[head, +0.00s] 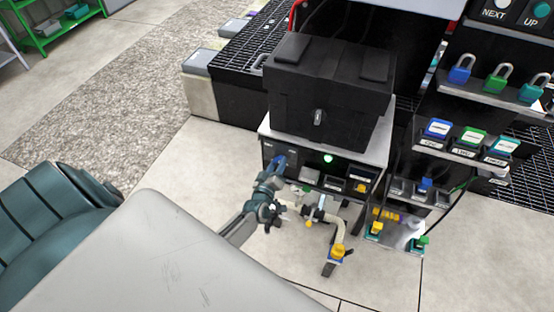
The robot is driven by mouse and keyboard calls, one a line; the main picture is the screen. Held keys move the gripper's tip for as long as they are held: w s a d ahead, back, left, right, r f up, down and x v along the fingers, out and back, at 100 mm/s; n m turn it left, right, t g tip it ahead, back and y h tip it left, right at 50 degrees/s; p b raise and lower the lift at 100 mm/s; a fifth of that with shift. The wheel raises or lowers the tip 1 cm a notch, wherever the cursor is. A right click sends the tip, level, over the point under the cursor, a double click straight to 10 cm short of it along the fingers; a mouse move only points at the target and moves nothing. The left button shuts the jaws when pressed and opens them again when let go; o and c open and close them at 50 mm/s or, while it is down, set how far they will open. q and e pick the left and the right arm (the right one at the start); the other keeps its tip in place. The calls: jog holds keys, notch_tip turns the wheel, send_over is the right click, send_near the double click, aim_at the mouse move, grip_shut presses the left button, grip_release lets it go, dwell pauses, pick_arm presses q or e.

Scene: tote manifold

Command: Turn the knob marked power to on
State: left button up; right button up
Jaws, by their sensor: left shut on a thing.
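A black control panel (313,172) sits on the front of the stand under the black tote. A blue knob (279,162) shows at the panel's left end, partly hidden by my left gripper. My left gripper (276,172) is at that knob and shut on it. The knob's marking and its pointing direction cannot be made out. A green lamp (328,158) is lit to the right of it. A yellow part (361,187) shows at the panel's right end. My right gripper is not in view.
A black tote (322,95) stands on the bench above the panel. A pale pipe with a yellow-and-blue fitting (337,251) hangs below. Coloured padlocks (497,78) and switches (438,129) fill the rack at right.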

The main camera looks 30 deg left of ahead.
pick_arm(q)
jog(key=o, duration=1)
jog(key=shift+s, duration=0.1)
jog(key=b+v, duration=0.1)
jog(key=v, duration=0.9)
jog(key=shift+s, duration=0.35)
